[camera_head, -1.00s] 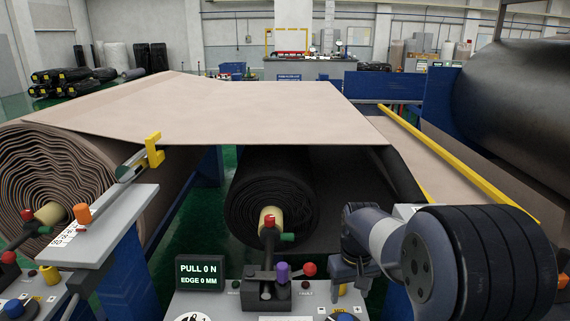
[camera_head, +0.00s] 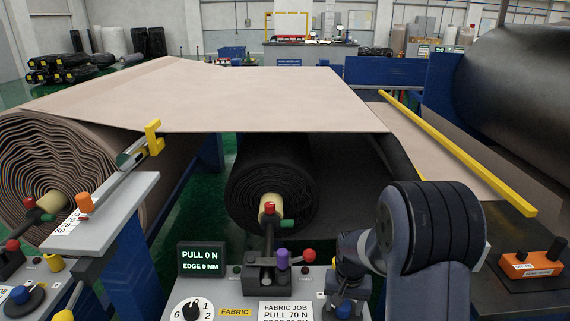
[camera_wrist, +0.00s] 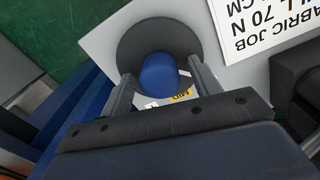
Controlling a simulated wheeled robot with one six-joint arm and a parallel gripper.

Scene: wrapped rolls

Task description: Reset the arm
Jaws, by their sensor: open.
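My arm stands at the right of the head view, bent over the front control panel (camera_head: 215,308). My gripper (camera_head: 343,300) points down at the panel's right end, partly hidden by my own arm links. In the wrist view my gripper (camera_wrist: 160,88) is open, with one finger on each side of a blue knob (camera_wrist: 159,74) on a dark round base. The knob also shows in the head view (camera_head: 344,309). I cannot tell whether the fingers touch it. A "MID" label lies beside the knob.
A display (camera_head: 202,260) reads PULL 0 N, EDGE 0 MM. Purple and red knobs stand on the panel. Behind are a black roll (camera_head: 265,185), a beige roll (camera_head: 40,170) and beige fabric (camera_head: 230,100). A yellow bar (camera_head: 460,150) runs at right.

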